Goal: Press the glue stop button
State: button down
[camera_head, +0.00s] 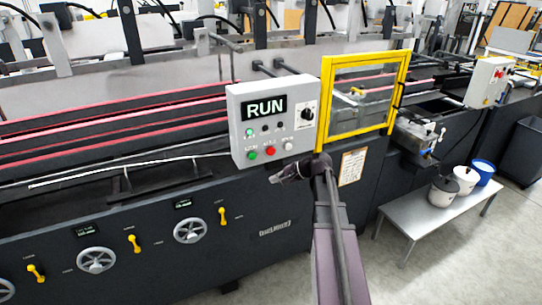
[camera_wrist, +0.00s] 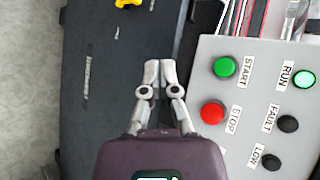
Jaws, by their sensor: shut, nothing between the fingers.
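A grey control box (camera_head: 238,125) with a lit RUN display stands on the machine's front. It bears a green button (camera_head: 252,155), a red button (camera_head: 270,151) and a white button (camera_head: 288,145). In the wrist view the green button (camera_wrist: 226,67) is labelled START and the red button (camera_wrist: 212,112) STOP. I see no glue label on it. A smaller grey box (camera_head: 490,80) with a red button stands at the far right; its labels are unreadable. My gripper (camera_head: 276,177) is just below the nearer box, shut and empty. Its fingertips (camera_wrist: 153,72) appear beside the buttons, apart from them.
A yellow-framed guard (camera_head: 326,105) stands right of the nearer box. Yellow levers (camera_head: 222,216) and handwheels (camera_head: 190,230) line the dark front panel. A low bench (camera_head: 405,214) holds white and blue buckets. The floor before it is clear.

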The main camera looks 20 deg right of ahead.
aim_at(269, 155)
jog(key=w+d+r+m+t, duration=0.1)
jog(key=d+r+m+t, duration=0.1)
jog(key=d, duration=0.3)
jog(key=shift+w+d, duration=0.35)
jog(key=shift+d, duration=0.05)
jog(key=shift+w, duration=0.1)
jog(key=shift+w+a, duration=0.2)
jog(key=shift+w, duration=4.1)
jog(key=shift+w, duration=0.95)
jog(key=shift+s, duration=0.95)
jog(key=shift+s, duration=0.1)
jog(key=shift+s+d, duration=0.1)
jog(key=shift+s, duration=2.3)
